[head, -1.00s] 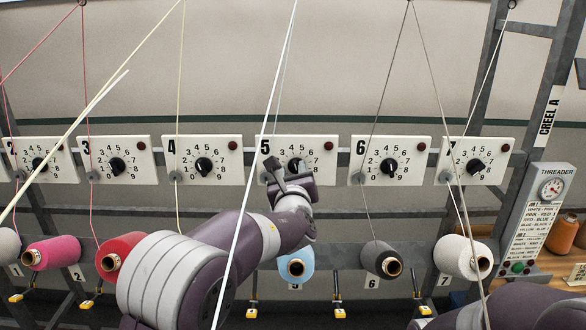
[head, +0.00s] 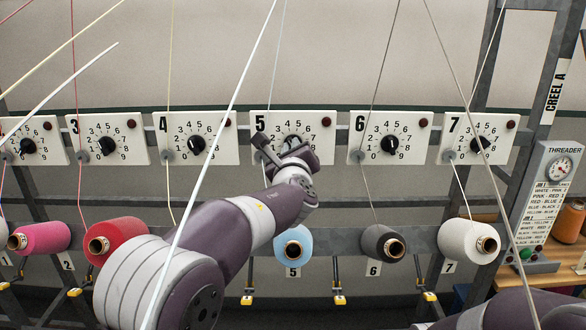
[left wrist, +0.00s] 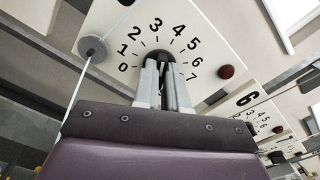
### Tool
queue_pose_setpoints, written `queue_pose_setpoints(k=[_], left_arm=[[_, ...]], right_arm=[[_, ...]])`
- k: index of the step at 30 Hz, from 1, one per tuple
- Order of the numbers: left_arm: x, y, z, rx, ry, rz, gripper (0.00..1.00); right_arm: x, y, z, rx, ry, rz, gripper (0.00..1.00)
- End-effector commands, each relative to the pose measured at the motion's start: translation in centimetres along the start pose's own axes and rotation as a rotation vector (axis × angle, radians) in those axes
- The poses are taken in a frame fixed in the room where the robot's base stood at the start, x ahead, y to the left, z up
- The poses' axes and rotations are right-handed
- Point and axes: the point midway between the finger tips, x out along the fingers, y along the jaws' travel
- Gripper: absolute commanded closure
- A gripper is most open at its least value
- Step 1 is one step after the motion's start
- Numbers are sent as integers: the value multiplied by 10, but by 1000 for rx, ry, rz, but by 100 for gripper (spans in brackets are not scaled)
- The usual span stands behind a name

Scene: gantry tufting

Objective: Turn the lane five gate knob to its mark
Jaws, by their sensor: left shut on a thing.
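The lane five gate plate (head: 322,154) is a white panel with a dial of numbers, a dark red button and a "5" at its left. Its black knob (left wrist: 158,57) is mostly hidden behind my fingers, and its pointer cannot be read. My left gripper (head: 291,143) reaches up to the dial from below and is shut on the knob. In the left wrist view the grey fingers (left wrist: 163,72) stand close together over the dial centre, below the numbers 3 and 4. No mark on the dial can be made out. My right gripper is out of view.
The lane four plate (head: 225,154) and lane six plate (head: 365,154) flank it, with their own knobs. Yarn strands cross in front, a white one (head: 232,90) passing close to my left arm. A blue cone (head: 288,250) sits below; the threader post (head: 545,200) stands right.

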Motion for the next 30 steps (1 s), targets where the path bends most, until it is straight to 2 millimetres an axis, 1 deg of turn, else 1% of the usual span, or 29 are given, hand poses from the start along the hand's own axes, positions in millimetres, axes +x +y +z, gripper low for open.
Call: queue_pose_setpoints(k=[1, 3, 9, 18, 30], left_arm=[[0, 6, -9, -43, -4, -2, 100], [0, 5, -8, -111, -5, -3, 100], [0, 5, -6, -301, -3, -2, 100], [0, 5, -6, -586, -1, 0, 100], [0, 7, -7, -965, -1, 3, 100]], right_arm=[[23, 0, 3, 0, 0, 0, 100], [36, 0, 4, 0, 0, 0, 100], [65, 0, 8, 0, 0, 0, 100], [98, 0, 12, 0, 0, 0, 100], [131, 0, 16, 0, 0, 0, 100]])
